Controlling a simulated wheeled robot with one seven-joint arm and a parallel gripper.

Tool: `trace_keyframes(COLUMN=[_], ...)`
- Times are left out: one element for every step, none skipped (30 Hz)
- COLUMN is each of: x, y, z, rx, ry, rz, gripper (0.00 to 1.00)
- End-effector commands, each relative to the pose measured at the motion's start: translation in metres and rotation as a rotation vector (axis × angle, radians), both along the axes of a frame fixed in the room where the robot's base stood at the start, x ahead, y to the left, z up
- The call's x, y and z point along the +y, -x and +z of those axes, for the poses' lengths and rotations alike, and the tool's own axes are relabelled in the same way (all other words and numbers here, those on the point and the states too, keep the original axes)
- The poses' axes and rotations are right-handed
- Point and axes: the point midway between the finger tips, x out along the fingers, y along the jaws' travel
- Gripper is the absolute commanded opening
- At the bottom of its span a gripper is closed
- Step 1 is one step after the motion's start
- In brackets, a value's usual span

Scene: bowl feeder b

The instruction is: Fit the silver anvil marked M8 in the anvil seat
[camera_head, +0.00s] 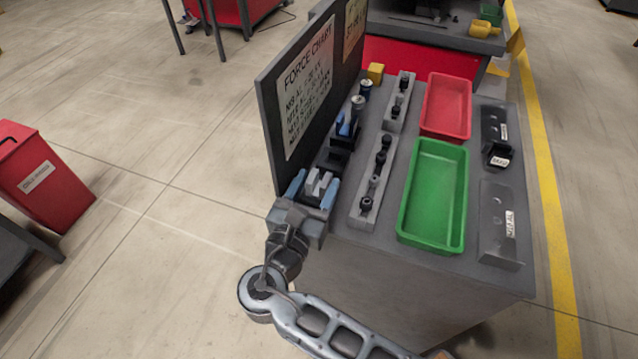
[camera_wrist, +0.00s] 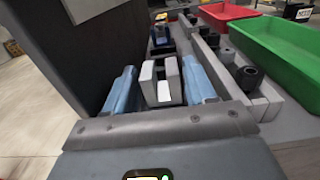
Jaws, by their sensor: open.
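My gripper (camera_head: 313,190) is open at the near left corner of the bench, its two blue fingers apart. In the wrist view, my gripper (camera_wrist: 164,88) has a pale grey U-shaped piece (camera_wrist: 147,82) between its fingers, with gaps on both sides; I cannot tell what it is. Beyond it stands a black and blue fixture (camera_head: 343,138), also in the wrist view (camera_wrist: 160,42); I cannot make out the anvil seat. A grey rack (camera_head: 364,215) holds several dark cylindrical pieces (camera_head: 380,160). I cannot read an M8 mark on any piece, so the silver anvil is not identified.
A dark board with a force chart (camera_head: 306,85) stands upright along the bench's left side. A green bin (camera_head: 434,195) and a red bin (camera_head: 446,106) stand right of the racks. A second, smaller rack (camera_head: 397,104) is behind. Labelled grey holders (camera_head: 494,220) line the right edge.

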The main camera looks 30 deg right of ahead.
Motion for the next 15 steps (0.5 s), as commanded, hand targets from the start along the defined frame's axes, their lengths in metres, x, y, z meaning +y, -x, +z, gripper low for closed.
trace_keyframes(x=[-0.0025,-0.0031,-0.0033,-0.0033,-0.0033,-0.0032,-0.0031,-0.0031,-0.0030,-0.0030,-0.0029,-0.0029,-0.0029,-0.0029,-0.0029], y=[-0.0015,-0.0021,-0.0024,-0.0025,-0.0025,-0.0024,-0.0024,-0.0024,-0.0023,-0.0023,-0.0023,-0.0023,-0.0023,-0.0022,-0.0022], z=[0.0000,-0.0001,-0.0003,-0.0003,-0.0004,-0.0004,-0.0004,-0.0004,-0.0004,-0.0004,-0.0004,-0.0004,-0.0004,-0.0004,-0.0004], rx=[0.000,0.000,0.000,0.000,0.000,0.000,0.000,0.000,0.000,0.000,0.000,0.001,0.001,0.001,0.001], ry=[0.000,0.000,0.000,0.000,0.000,0.000,0.000,0.000,0.000,0.000,0.000,-0.001,-0.001,-0.001,-0.001], rz=[-0.001,0.000,0.001,0.001,0.001,0.001,0.001,0.001,0.001,0.001,0.001,0.001,0.001,0.001,0.001], gripper=[0.55,0.55,0.55,0.55,0.55,0.55,0.55,0.55,0.52,0.50,0.47,0.43,0.40,0.37,0.33])
